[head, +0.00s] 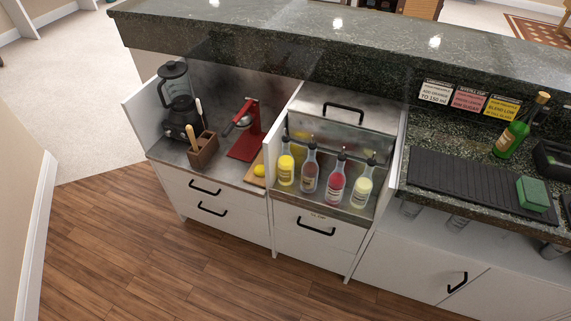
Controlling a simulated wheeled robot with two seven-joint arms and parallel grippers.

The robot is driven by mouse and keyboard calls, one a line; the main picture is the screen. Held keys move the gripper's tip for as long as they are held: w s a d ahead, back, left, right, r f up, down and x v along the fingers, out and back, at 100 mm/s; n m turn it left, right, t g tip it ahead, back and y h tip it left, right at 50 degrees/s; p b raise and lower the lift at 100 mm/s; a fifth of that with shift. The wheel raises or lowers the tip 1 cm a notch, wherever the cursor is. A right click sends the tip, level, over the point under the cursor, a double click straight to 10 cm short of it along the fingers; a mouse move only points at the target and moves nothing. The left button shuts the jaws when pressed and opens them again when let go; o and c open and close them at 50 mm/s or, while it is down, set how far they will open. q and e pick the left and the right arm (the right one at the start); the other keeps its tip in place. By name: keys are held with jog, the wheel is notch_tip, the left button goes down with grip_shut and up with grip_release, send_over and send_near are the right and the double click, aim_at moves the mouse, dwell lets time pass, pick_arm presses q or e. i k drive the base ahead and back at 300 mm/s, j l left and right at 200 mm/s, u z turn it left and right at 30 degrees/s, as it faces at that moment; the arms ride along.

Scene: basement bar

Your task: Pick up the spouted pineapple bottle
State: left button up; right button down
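Several spouted bottles stand in a row in the open metal bay of the bar counter, in the middle of the head view. At the left end is a bottle with bright yellow contents (286,168). Beside it stand a dull brownish-red bottle (309,178) and a pinkish-red bottle (335,185). At the right end is a bottle with pale yellow contents (361,190). All stand upright with dark pour spouts. Their labels are too small to read, so I cannot tell which yellow one is pineapple. Neither of my grippers is in view.
A metal lid with a black handle (343,107) is behind the bottles. To the left are a blender (177,98), a red press (246,135), a utensil holder (203,150) and a lemon (259,170). A green bottle (510,137) stands right. The wooden floor (130,245) in front is clear.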

aim_at(287, 162)
jog(key=i+j, duration=0.85)
